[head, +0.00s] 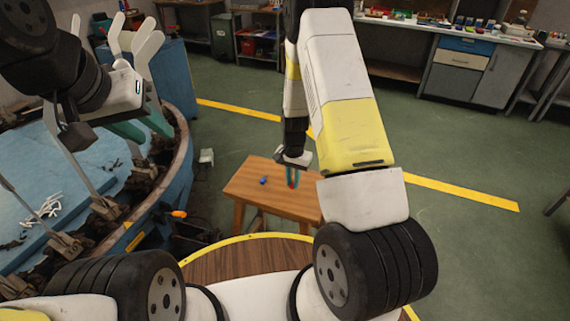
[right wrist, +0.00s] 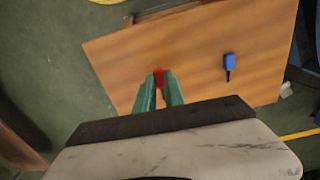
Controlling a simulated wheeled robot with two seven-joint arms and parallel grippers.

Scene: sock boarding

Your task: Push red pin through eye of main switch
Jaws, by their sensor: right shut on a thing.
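The red pin (right wrist: 158,76) is between the teal fingertips of my right gripper (right wrist: 158,88) in the right wrist view, above the wooden stool-like table. In the head view the right gripper (head: 292,178) points down over the table's right part, with a bit of red between its fingers. My left gripper (head: 143,127) is at the left, in front of the machine's white boards. Its two teal fingers stand apart and nothing shows between them. I cannot pick out the main switch or its eye for sure; an orange part (head: 179,213) shows at the machine's near right edge.
The small wooden table (head: 245,190) carries a blue item with a black tip (right wrist: 229,62), also in the head view (head: 263,181). The round blue machine (head: 185,165) fills the left side. Open green floor with yellow lines lies behind; workbenches (head: 470,65) stand at the back.

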